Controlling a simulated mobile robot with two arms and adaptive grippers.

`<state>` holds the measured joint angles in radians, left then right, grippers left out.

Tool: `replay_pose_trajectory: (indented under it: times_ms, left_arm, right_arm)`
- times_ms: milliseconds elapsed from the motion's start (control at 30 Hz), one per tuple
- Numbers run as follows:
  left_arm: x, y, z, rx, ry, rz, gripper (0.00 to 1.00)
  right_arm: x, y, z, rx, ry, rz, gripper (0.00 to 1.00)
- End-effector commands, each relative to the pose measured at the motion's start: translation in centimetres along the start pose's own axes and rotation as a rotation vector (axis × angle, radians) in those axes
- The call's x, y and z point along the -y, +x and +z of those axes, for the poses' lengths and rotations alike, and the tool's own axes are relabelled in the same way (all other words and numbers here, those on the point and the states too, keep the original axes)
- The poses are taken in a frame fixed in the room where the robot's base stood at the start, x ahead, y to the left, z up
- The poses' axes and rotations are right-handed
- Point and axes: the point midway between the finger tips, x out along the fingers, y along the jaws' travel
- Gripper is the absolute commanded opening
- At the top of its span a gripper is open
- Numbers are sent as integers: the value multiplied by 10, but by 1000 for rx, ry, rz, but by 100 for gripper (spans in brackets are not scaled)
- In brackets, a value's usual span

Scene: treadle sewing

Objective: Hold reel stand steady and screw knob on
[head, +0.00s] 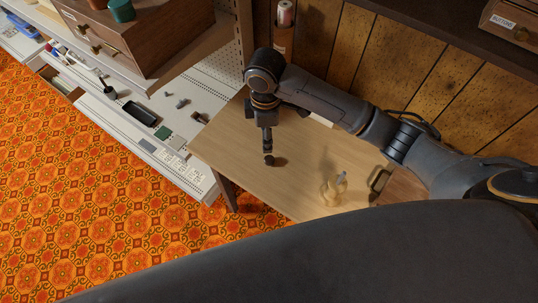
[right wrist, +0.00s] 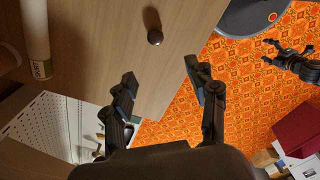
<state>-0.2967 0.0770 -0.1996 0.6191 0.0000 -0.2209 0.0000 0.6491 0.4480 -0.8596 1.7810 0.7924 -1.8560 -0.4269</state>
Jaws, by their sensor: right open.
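A small round dark knob (right wrist: 155,37) lies on the pale wooden table in the right wrist view. In the head view the knob (head: 268,160) shows just below my right gripper (head: 267,148), which points down at the table. In the right wrist view my right gripper (right wrist: 160,76) is open, with nothing between its fingers and the knob beyond its tips. A small cream-coloured piece with a grey tip, perhaps the reel stand (head: 331,192), stands on the table to the right. My left gripper (right wrist: 266,50) shows at the right wrist view's right edge, fingers apart, over the carpet, away from the table.
The wooden table (head: 235,133) has free room around the knob. A dark handle (head: 379,180) stands near its right end. A white shelf with small tools (head: 140,113) and a drawer box (head: 135,38) are at left. A labelled spool (right wrist: 38,66) stands behind.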

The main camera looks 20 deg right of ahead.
Motion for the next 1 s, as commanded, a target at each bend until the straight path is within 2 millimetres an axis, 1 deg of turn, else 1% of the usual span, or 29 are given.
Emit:
replay_pose_trajectory:
  times_ms: [33, 100, 200, 267, 367, 400, 500, 600, 700, 900, 1000]
  left_arm:
    - [-1, -1, 13, 19, 1, 1, 72]
    - [-1, -1, 25, 36, 2, 2, 72]
    - [-1, -3, 29, 42, 2, 2, 72]
    - [-1, -4, 26, 37, 2, 1, 72]
    - [2, -5, 12, 17, 2, -1, 72]
    - [2, -5, 4, 5, 2, -3, 72]
    - [4, -6, -11, -19, 3, -5, 72]
    - [5, -6, -14, -23, 3, -5, 72]
    - [4, -6, -10, -16, 3, -5, 72]
    - [2, -6, 4, 4, 3, -2, 72]
    - [2, -7, 7, 10, 2, -2, 72]
  right_arm:
    - [0, 0, 0, 0, 1, 0, 58]
    - [0, 3, 0, 0, 1, 0, 58]
    - [0, 15, 0, 2, 3, -3, 58]
    - [1, 26, 1, 2, 2, -4, 58]
    - [0, 47, 1, 1, 4, -4, 58]
    - [0, 55, 1, 2, 2, -3, 58]
    - [0, 71, 1, 0, 3, -2, 58]
    - [0, 82, 1, 0, 2, -1, 58]
    - [0, 86, 0, -1, 1, 1, 58]
    - [-1, 86, 0, -2, 0, 1, 58]
    - [-1, 87, 1, -1, 1, 1, 58]
